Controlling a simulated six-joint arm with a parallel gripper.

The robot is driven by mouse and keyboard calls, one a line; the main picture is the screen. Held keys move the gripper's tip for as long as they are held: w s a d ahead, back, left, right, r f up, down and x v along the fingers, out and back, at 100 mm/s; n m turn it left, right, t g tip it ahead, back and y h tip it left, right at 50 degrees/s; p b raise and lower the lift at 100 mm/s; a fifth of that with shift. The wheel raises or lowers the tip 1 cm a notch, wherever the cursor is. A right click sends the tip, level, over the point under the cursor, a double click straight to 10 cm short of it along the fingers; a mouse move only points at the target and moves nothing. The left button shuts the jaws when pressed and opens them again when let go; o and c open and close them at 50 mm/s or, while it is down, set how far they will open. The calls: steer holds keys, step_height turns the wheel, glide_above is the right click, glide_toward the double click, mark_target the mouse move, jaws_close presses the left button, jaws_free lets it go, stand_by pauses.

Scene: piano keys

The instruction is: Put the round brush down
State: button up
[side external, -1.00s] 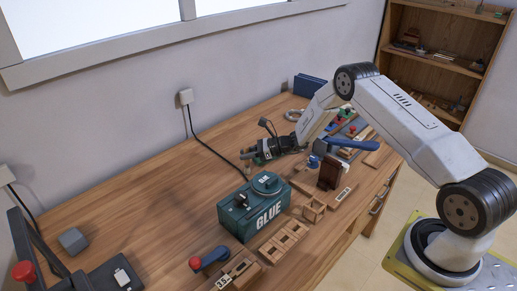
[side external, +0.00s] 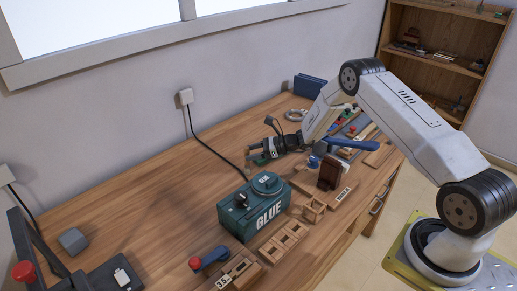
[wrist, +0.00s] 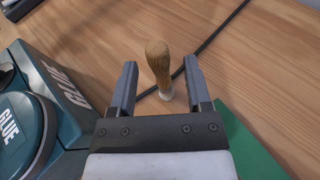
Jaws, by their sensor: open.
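The round brush (wrist: 160,65) stands upright on the wooden table in the wrist view, its brown wooden handle pointing up and its pale lower end down. In the side external view it shows small (side external: 247,163), just left of my gripper (side external: 257,157). In the wrist view my gripper (wrist: 158,88) is open, with one finger on each side of the brush's lower part and a visible gap to both. The brush's bristles are too small to make out.
The teal glue box (side external: 252,208) stands close to my gripper, in front of it in the side external view. A black cable (side external: 205,143) runs behind the brush. Small wooden crates (side external: 284,243) lie nearer the front edge. The table left of the brush is clear.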

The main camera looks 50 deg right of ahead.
steer(key=v, duration=1)
steer(key=shift+a+r, duration=0.1)
stand_by(0.3)
steer(key=s+a+r+n+g+h, duration=0.1)
steer(key=s+a+n+g, duration=0.1)
steer(key=s+a+n, duration=0.1)
steer(key=s+a+r+n+g, duration=0.1)
steer(key=s+a+n+g, duration=0.2)
steer(key=a+n, duration=0.1)
steer(key=s+a+r+n+g+h, duration=0.1)
steer(key=s+a+r+n+g, duration=0.1)
steer(key=s+a+n+g, duration=0.1)
steer(key=shift+s+a+r+h, duration=0.1)
steer(key=shift+s+a+h, duration=0.2)
steer(key=shift+a, duration=0.2)
steer(key=s+a+r+n+h, duration=0.1)
steer(key=s+r+n+h, duration=0.2)
steer(key=s+n, duration=0.3)
steer(key=s+a+r+n+h, duration=0.2)
steer(key=s+n, duration=0.5)
steer(key=n, duration=0.4)
steer(key=shift+a+r+h, duration=0.25)
steer(key=shift+r+h, duration=0.55)
steer(key=shift+h, duration=0.6)
